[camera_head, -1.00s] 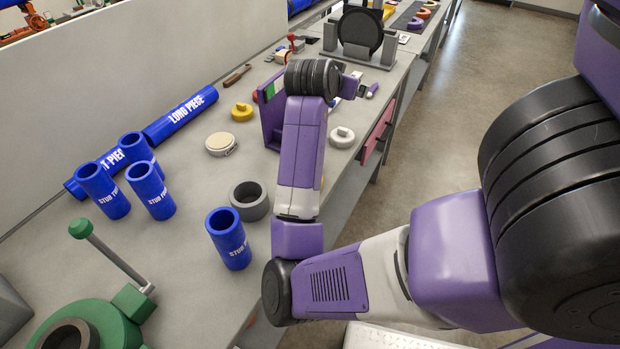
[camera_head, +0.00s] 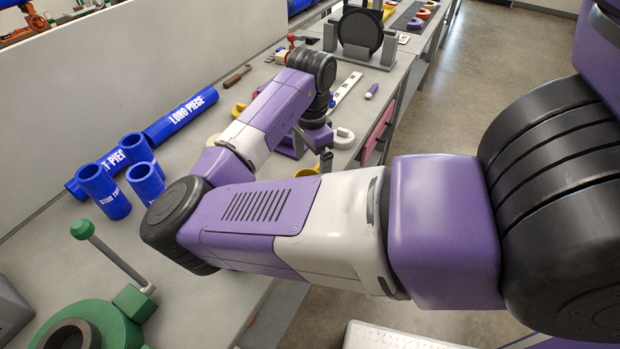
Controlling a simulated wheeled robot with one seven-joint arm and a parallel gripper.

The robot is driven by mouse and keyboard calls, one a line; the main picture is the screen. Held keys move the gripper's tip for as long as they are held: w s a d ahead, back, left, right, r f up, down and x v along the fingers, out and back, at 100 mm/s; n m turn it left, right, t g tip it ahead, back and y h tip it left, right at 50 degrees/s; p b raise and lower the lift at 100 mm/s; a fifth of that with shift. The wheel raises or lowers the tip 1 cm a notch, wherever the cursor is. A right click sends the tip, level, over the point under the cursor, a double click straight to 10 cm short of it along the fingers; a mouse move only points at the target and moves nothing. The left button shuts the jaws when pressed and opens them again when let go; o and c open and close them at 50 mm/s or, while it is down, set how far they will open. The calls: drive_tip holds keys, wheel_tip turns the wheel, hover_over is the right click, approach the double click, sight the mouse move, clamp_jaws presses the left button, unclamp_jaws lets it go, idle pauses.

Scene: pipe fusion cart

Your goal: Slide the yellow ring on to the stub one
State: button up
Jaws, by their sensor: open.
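My gripper (camera_head: 316,155) points down over the right side of the bench, open; one dark finger shows and the rest is hard to make out. A curved yellow piece (camera_head: 305,172), which looks like part of a ring, shows just below it, mostly hidden by my arm. Whether the fingers are around it or above it, I cannot tell. Another yellow round piece (camera_head: 238,109) lies farther back, partly behind my arm. Blue upright stubs (camera_head: 103,191) stand at the left, with another (camera_head: 146,184) beside my elbow. Their lettering is cut off, so I cannot tell which is stub one.
A blue long piece (camera_head: 180,114) lies along the wall. A green clamp with a lever (camera_head: 110,256) is at the front left. A white round piece (camera_head: 343,138) lies right of my gripper. A black disc in a grey stand (camera_head: 360,33) is at the back.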

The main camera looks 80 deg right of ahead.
sight(311, 173)
drive_tip(key=shift+w+d+f+p, duration=0.15)
drive_tip(key=shift+f+p, duration=0.3)
drive_tip(key=shift+f, duration=1.8)
drive_tip(key=c, duration=1.4)
